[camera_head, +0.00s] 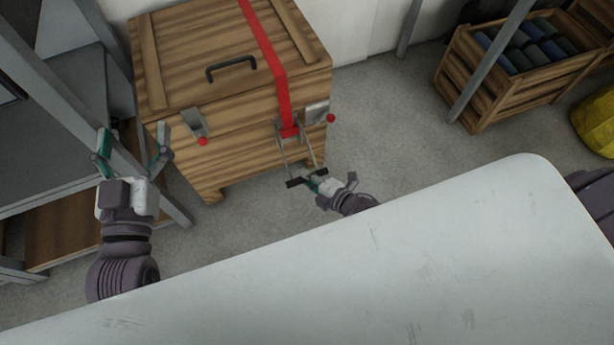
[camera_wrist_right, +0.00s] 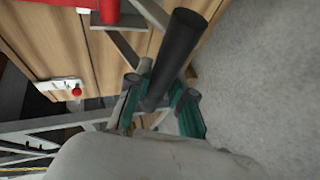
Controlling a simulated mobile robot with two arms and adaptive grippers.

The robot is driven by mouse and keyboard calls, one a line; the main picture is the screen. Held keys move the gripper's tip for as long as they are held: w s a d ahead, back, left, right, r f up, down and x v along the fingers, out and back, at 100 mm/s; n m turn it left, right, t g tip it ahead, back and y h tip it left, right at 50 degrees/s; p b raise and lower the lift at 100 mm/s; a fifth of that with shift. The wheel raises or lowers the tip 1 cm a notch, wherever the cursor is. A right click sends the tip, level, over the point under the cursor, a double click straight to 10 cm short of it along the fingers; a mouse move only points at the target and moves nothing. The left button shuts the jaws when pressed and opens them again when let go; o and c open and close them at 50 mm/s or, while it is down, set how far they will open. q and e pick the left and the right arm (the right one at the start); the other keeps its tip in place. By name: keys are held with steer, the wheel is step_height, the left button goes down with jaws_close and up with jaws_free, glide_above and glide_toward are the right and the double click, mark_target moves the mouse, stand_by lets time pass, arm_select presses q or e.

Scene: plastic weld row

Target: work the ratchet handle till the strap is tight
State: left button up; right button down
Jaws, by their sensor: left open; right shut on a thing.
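A red strap (camera_head: 268,45) runs over the lid of a wooden crate (camera_head: 180,165) and down its front to a metal ratchet (camera_head: 287,131). The ratchet handle (camera_head: 293,183) sticks out from the crate front and ends in a black grip bar. My right gripper (camera_head: 314,180) is shut on the handle; in the right wrist view the black grip (camera_wrist_right: 173,65) lies between its green-padded fingers (camera_wrist_right: 162,108). The strap's red end also shows in the right wrist view (camera_wrist_right: 109,10). My left gripper (camera_head: 132,148) is open and empty, left of the crate front.
Metal latches with red knobs (camera_head: 203,141) (camera_head: 330,117) sit on the crate front, and a black handle (camera_head: 231,66) on its lid. A grey shelf frame (camera_head: 120,130) stands close to my left gripper. A crate of dark rolls (camera_head: 480,95) stands at the right, with clear floor between.

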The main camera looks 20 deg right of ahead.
steer(key=shift+w+r, duration=0.2)
steer(key=shift+r, duration=0.1)
steer(key=c, duration=1)
jaws_free()
steer(key=shift+s+f, duration=0.1)
steer(key=shift+s, duration=0.15)
steer(key=v, duration=1.1)
steer(key=shift+s+d, duration=0.25)
steer(key=shift+s, duration=0.05)
